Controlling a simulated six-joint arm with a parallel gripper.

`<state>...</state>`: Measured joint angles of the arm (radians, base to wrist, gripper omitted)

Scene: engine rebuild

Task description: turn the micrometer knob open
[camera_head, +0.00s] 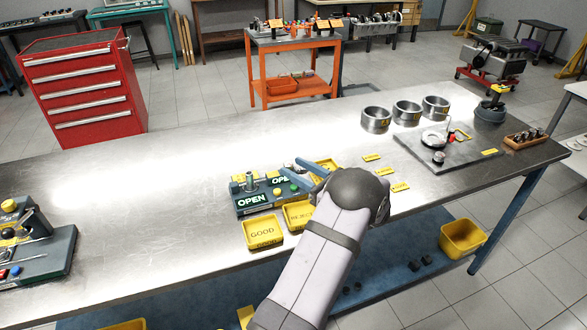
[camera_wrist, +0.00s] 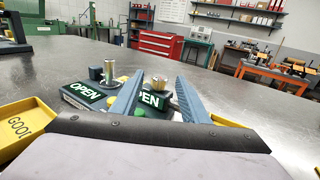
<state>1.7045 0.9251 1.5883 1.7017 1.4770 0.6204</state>
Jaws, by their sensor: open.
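A dark fixture (camera_head: 262,203) with green OPEN labels stands on the bench in front of my gripper. In the wrist view, a short silver and brass-toned knob (camera_wrist: 159,84) shows between my two fingers, above the right OPEN label (camera_wrist: 151,99). I cannot tell if either finger touches it. A taller metal post (camera_wrist: 117,64) stands to its left by the other OPEN label (camera_wrist: 84,92). My gripper (camera_head: 289,167) is open, its blue-grey fingers spread at the fixture's right side. In the head view the knob is hidden or too small to make out.
Yellow trays (camera_head: 263,234) sit in front of the fixture, one marked GOOD. Metal rings (camera_head: 376,120) and a grey plate with a round gauge-like part (camera_head: 433,138) lie to the right. Another device (camera_head: 30,250) is at far left. The bench (camera_head: 150,190) between is clear.

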